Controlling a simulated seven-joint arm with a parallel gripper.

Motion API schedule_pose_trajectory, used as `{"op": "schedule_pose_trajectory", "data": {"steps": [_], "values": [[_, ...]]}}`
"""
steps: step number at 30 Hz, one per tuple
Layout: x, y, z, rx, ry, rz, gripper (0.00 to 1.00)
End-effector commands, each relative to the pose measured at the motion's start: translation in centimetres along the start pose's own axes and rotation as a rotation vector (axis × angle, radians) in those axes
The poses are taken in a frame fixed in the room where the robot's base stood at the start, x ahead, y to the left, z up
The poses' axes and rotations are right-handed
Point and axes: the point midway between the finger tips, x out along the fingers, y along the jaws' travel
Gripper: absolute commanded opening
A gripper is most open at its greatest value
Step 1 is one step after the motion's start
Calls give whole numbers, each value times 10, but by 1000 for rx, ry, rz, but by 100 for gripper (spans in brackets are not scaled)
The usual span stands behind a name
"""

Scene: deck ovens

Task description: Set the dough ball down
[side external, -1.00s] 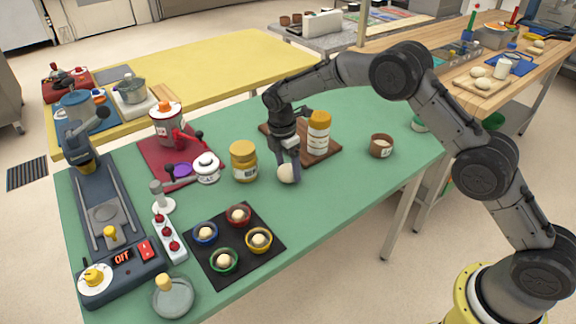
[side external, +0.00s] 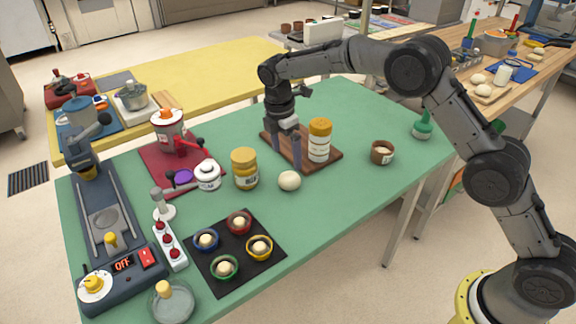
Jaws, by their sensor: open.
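The dough ball (side external: 289,180) is pale and round. It rests on the green table in front of the brown board, right of the yellow-lidded jar. My gripper (side external: 287,164) is open and empty, its two fingers pointing down. In the picture it is just above and behind the ball, apart from it, over the board's left side.
A yellow-lidded jar (side external: 245,168) stands left of the ball, and an orange-capped bottle (side external: 319,142) stands on the brown board (side external: 285,145). A black mat (side external: 222,283) with several small filled bowls lies nearer. A brown cup (side external: 382,152) is at right. The table's front right is clear.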

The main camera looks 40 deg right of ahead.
Motion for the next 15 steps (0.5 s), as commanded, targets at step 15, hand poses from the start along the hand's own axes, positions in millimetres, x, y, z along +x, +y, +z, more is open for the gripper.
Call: {"op": "schedule_pose_trajectory", "data": {"steps": [15], "values": [[-42, 0, 0, -1, 1, 0, 100]]}}
